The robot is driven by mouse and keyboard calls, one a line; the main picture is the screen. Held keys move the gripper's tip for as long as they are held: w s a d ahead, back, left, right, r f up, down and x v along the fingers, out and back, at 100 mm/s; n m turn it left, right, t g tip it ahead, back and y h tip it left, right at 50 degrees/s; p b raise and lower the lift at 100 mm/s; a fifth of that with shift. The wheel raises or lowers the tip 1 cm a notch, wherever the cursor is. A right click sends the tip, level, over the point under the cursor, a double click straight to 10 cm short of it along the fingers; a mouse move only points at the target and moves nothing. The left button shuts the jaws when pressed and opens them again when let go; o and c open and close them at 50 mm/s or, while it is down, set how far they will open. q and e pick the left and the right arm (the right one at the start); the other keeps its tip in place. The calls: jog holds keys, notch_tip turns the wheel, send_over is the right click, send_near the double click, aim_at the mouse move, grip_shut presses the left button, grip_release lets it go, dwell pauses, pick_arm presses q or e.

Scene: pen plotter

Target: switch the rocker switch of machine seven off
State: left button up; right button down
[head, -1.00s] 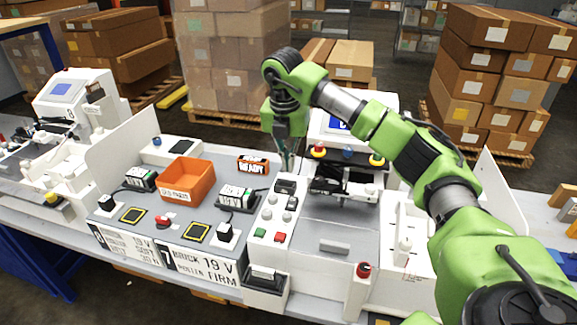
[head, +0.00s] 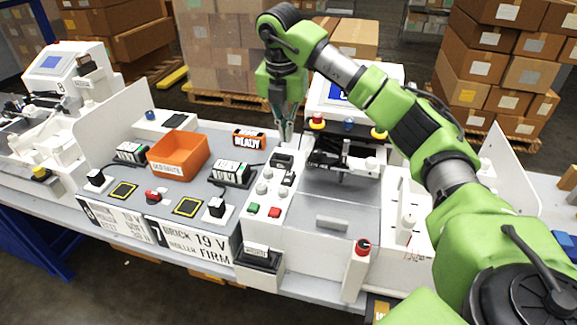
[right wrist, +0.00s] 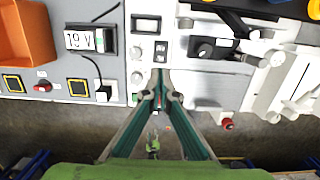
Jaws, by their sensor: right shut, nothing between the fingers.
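The white control panel (head: 268,195) of the machine stands right of the card marked 7 (head: 190,238). It carries a black rocker switch (head: 288,178), pale knobs, and a green and a red button. The rocker also shows in the right wrist view (right wrist: 161,52); which side is pressed I cannot tell.
An orange bin (head: 178,153) and a 19 V display (head: 232,173) stand left of the panel. The plotter bed (head: 335,205) and its carriage (head: 342,165) lie to the right. A red-topped knob (head: 362,247) stands at the front edge.

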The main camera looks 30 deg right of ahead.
aim_at(289, 174)
jog(key=f+p, duration=0.1)
jog(key=f, duration=0.3)
jog(key=w+d+f+p, duration=0.1)
jog(key=f+p, duration=0.1)
jog(key=f, duration=0.2)
jog(key=f+p, duration=0.1)
jog(key=f, duration=0.3)
jog(key=shift+w+d+f, duration=0.15)
jog(key=shift+d, duration=0.15)
jog(key=shift+f, duration=0.15)
jog(key=shift+w+d+f+b, duration=0.1)
jog(key=shift+f+b, duration=0.45)
jog(key=shift+b, duration=0.1)
jog(key=shift+r, duration=0.25)
jog(key=shift+f, duration=0.1)
